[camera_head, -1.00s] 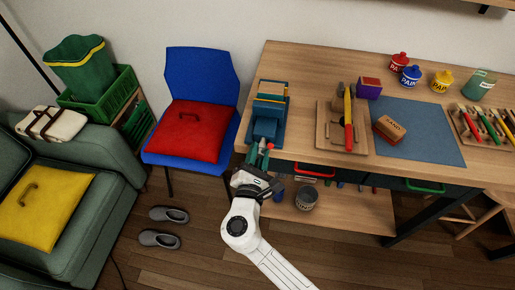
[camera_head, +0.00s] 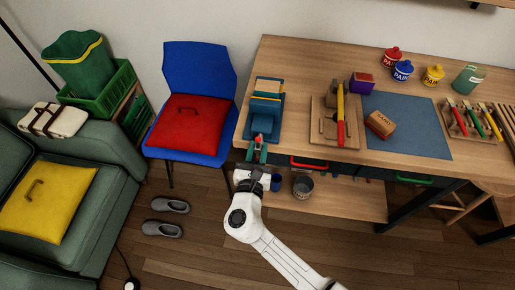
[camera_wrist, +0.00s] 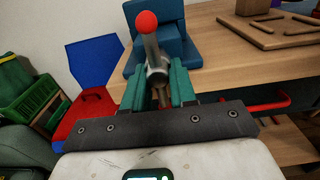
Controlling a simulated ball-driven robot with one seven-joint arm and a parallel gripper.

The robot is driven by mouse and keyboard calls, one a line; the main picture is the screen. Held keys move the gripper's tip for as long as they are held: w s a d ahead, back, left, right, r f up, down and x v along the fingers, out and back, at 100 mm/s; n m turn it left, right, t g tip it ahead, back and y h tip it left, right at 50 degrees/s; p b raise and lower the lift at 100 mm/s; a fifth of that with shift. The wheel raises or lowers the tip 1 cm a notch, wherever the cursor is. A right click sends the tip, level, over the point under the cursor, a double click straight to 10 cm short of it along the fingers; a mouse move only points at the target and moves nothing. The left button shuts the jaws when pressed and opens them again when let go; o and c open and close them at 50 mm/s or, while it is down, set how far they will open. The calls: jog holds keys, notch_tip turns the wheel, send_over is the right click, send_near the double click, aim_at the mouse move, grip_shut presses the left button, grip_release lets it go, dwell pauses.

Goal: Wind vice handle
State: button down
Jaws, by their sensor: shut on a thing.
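The blue vice (camera_head: 264,120) is at the left end of the wooden workbench (camera_head: 330,80), its jaw end toward the front edge. In the wrist view the vice (camera_wrist: 178,47) stands just beyond my gripper. Its handle is a grey bar (camera_wrist: 152,45) with a red ball end (camera_wrist: 146,21), pointing up in that picture. The green fingers of my gripper (camera_wrist: 157,84) sit on either side of the handle and are shut on it. In the head view my gripper (camera_head: 257,152) is at the bench's front edge. The handle's lower part is partly hidden between the fingers.
A blue chair (camera_head: 200,75) with a red cushion stands left of the bench. A lower shelf (camera_head: 330,200) holds a grey tin (camera_head: 303,186) near my wrist. A tool board (camera_head: 325,135) lies right of the vice. Grey slippers (camera_head: 170,205) lie on the open floor.

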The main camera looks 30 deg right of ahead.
jog(key=shift+f, duration=0.15)
jog(key=c, duration=1.1)
grip_release()
jog(key=shift+c, duration=0.2)
jog(key=b+v, duration=0.1)
jog(key=v, duration=1)
jog(key=s+d+f+m+g, duration=0.2)
jog(key=s+d+m+g, duration=0.25)
jog(key=d+m, duration=0.35)
jog(key=s+d+f+m+g, duration=0.2)
jog(key=s+d+m+g, duration=0.25)
jog(key=d+m, duration=0.3)
jog(key=s+a+m+g+y, duration=0.1)
jog(key=s+m+g+y, duration=0.3)
jog(key=s+m+y, duration=0.6)
jog(key=s+f+m, duration=0.1)
jog(key=s+m, duration=0.1)
jog(key=m, duration=0.1)
jog(key=shift+m+g, duration=0.3)
jog(key=shift+m, duration=0.05)
